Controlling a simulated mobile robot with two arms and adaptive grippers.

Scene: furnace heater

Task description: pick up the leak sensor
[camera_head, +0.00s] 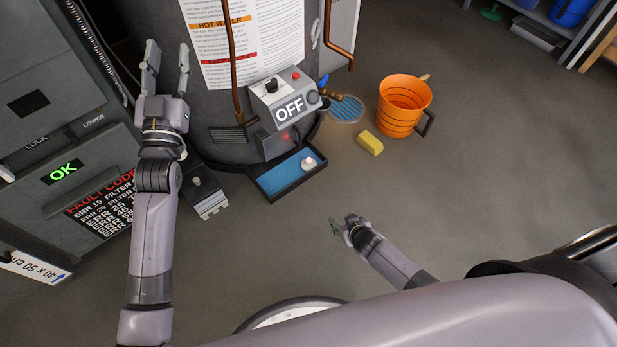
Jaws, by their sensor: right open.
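A small white rounded object (308,163), which looks like the leak sensor, sits in the right part of a shallow dark-rimmed tray (268,196) with a blue inside, on the floor at the foot of the heater. My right gripper (340,224) is open and empty, below and right of the tray in the picture and apart from it. My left gripper (167,60) is open, with its two fingers spread, in front of the heater's left side. It touches nothing that I can see.
The heater (205,100) carries a grey control box (285,100) reading OFF. A yellow block (370,143), a round drain (346,108) and an orange bucket (403,105) are right of it. A grey panel cabinet (60,130) stands left. Floor on the right is clear.

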